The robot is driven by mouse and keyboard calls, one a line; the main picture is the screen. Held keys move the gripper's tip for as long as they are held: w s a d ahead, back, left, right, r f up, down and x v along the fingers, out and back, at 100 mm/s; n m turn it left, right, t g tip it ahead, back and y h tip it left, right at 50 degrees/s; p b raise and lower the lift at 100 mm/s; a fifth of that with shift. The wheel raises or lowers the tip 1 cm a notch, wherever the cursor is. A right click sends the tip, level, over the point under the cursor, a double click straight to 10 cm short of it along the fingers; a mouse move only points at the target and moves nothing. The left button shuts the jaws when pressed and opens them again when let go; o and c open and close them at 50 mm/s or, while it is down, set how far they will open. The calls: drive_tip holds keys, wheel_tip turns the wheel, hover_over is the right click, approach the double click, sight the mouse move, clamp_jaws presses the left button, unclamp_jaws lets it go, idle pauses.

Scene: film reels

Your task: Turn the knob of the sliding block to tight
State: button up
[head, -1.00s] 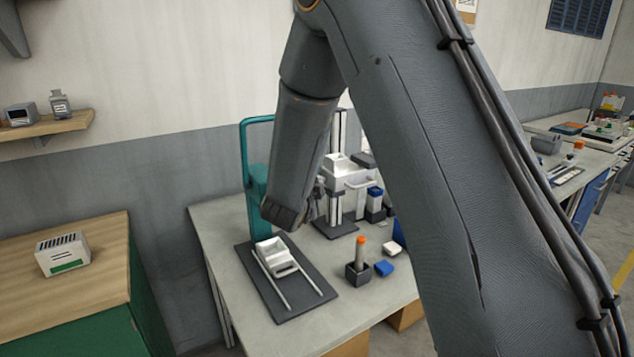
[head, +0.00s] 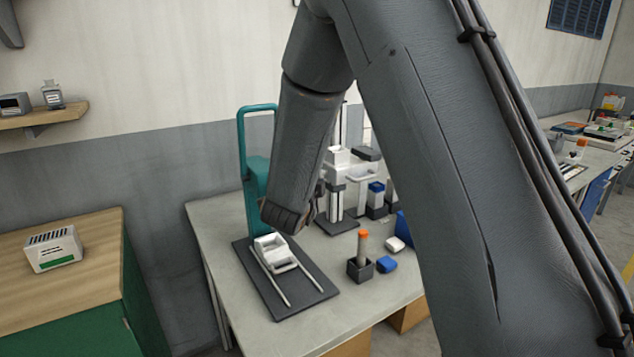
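A white block (head: 275,252) sits on two pale rails on a dark base plate (head: 308,290) at the near left of the grey bench. A second white block (head: 338,156) is on an upright stand with pale posts behind my arm, and its left side is partly covered. I cannot make out a knob or its setting on either block. My arm comes down in front of the stand and its wrist end is above and behind the rail plate. My gripper's fingers are hidden behind the wrist, so their distance to the blocks does not show.
A teal upright frame (head: 257,180) stands left of my wrist. An orange-topped cylinder (head: 363,243) stands in a dark holder (head: 360,269). The bench front (head: 310,338) is clear.

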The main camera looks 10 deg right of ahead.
drive_tip(key=o, duration=1.1)
drive_tip(key=shift+c, duration=0.2)
drive_tip(key=shift+s+a, duration=0.1)
drive_tip(key=b+v, duration=0.2)
drive_tip(key=v, duration=0.5)
drive_tip(key=shift+s, duration=0.3)
drive_tip(key=shift+a, duration=0.1)
